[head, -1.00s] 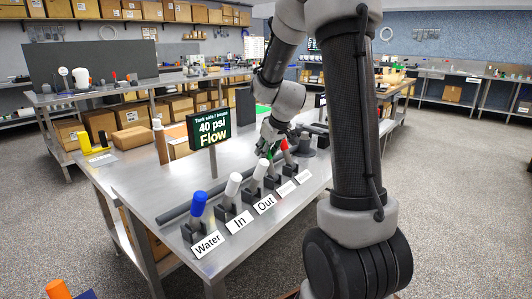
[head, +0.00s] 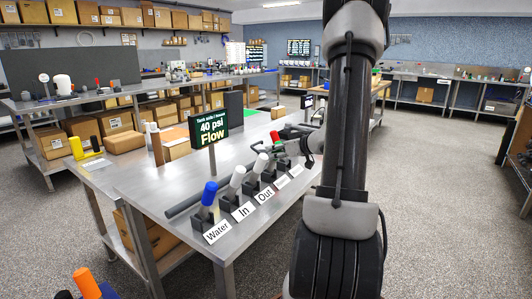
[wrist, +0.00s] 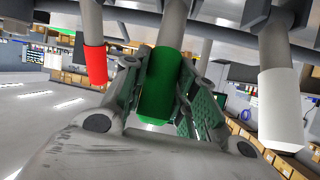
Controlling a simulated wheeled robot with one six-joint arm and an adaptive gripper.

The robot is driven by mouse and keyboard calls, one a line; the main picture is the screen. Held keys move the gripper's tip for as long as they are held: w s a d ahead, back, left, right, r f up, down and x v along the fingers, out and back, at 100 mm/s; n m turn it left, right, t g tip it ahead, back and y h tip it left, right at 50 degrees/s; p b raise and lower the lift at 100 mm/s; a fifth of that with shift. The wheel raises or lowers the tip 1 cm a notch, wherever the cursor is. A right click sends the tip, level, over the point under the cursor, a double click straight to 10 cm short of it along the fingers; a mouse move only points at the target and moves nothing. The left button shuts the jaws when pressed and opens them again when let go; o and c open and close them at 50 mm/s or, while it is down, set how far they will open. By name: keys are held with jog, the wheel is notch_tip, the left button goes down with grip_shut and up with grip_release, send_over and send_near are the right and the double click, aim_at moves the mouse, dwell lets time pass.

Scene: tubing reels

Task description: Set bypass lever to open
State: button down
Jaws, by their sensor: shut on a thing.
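A row of capped levers stands in black bases along the bench's front edge: a blue one (head: 209,193) labelled Water, a white one (head: 237,176) labelled In, a white one (head: 262,162) labelled Out, and a red one (head: 277,148) further along. The labels of the last two are too small to read. In the wrist view my gripper (wrist: 163,85) is shut on a green-capped lever (wrist: 160,92), its fingers on both sides of the cap. The red lever (wrist: 96,62) is left of it and a white lever (wrist: 281,105) right. The green cap is hidden in the head view.
A screen (head: 209,127) behind the levers reads "40 psi Flow". Cardboard boxes (head: 125,143) sit at the bench's far left. Open floor lies to the right.

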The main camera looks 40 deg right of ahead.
jog(key=shift+s+d+f+t, duration=0.2)
jog(key=shift+s+f+t, duration=0.15)
jog(key=shift+s+t, duration=0.25)
jog(key=shift+f, duration=0.1)
jog(key=c, duration=1.1)
grip_release()
jog(key=shift+c, duration=0.2)
jog(key=v, duration=1.2)
jog(key=shift+d, duration=0.1)
